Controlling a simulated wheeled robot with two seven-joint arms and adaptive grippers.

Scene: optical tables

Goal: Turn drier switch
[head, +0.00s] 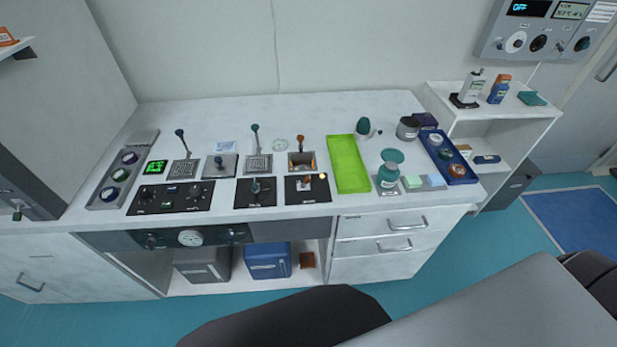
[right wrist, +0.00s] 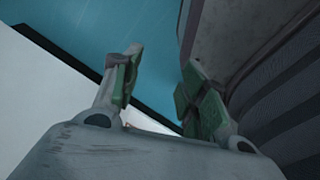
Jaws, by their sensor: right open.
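A grey control box (head: 545,30) is mounted on the wall at the top right of the head view. It has a blue display reading OFF (head: 529,8), a second, pale display (head: 570,10) and several round knobs: one white (head: 515,42), one black (head: 538,43) and one dark green (head: 582,44). No readable label shows which control is the drier switch. My right gripper (right wrist: 158,88) shows in the right wrist view, with its green-padded fingers apart and nothing between them. Neither gripper shows in the head view.
A white counter (head: 385,108) carries panels with levers and knobs, a green tray (head: 347,165), and bottles. A white shelf unit (head: 535,115) with bottles stands below the wall box.

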